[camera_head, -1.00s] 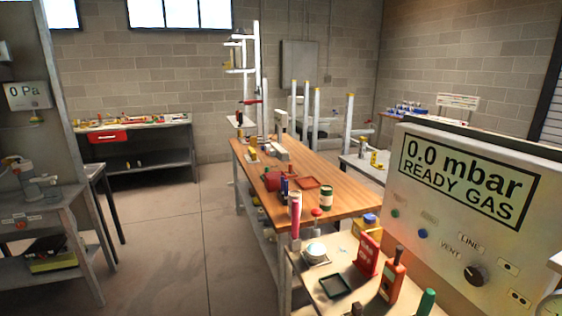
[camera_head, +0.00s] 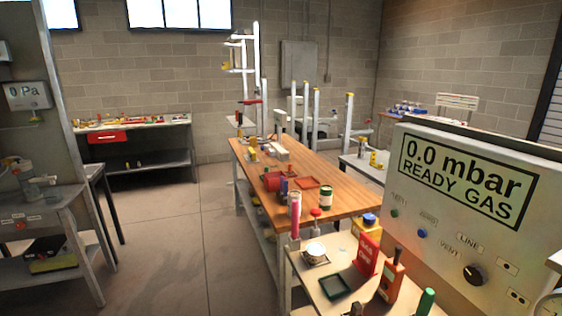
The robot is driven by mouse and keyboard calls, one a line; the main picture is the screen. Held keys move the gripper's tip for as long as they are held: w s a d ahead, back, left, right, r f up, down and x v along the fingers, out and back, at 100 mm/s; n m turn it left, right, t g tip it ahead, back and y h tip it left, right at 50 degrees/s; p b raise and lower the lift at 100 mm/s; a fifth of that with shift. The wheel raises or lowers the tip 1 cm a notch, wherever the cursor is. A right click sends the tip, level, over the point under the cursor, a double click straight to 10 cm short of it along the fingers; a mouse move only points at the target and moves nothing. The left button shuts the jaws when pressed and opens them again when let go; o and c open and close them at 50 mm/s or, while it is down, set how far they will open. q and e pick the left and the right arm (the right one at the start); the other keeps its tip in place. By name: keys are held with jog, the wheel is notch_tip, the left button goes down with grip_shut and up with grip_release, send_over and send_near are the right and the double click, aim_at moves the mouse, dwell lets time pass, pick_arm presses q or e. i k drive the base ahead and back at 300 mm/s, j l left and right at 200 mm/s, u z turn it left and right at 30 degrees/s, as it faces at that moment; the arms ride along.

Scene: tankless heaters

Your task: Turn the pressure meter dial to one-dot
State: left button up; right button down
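The pressure meter (camera_head: 415,245) is a large light-grey box at the right of the head view. Its display (camera_head: 466,180) reads "0.0 mbar READY GAS". The black dial (camera_head: 474,274) sits low on its front, with "LINE" and "VENT" labels to its upper left. A small one-dot label (camera_head: 507,267) and a two-dot label (camera_head: 518,297) are to the dial's right. The dial's pale mark looks to point up and left, but it is small. Neither of my grippers shows in this view.
A small bench (camera_head: 310,290) in front of the meter holds a red box (camera_head: 367,255), an orange tool (camera_head: 391,280) and a green-capped item (camera_head: 426,301). A long wooden workbench (camera_head: 345,205) stands behind it. The floor (camera_head: 170,255) at centre left is clear.

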aim_at(476, 276)
jog(key=z, duration=1.3)
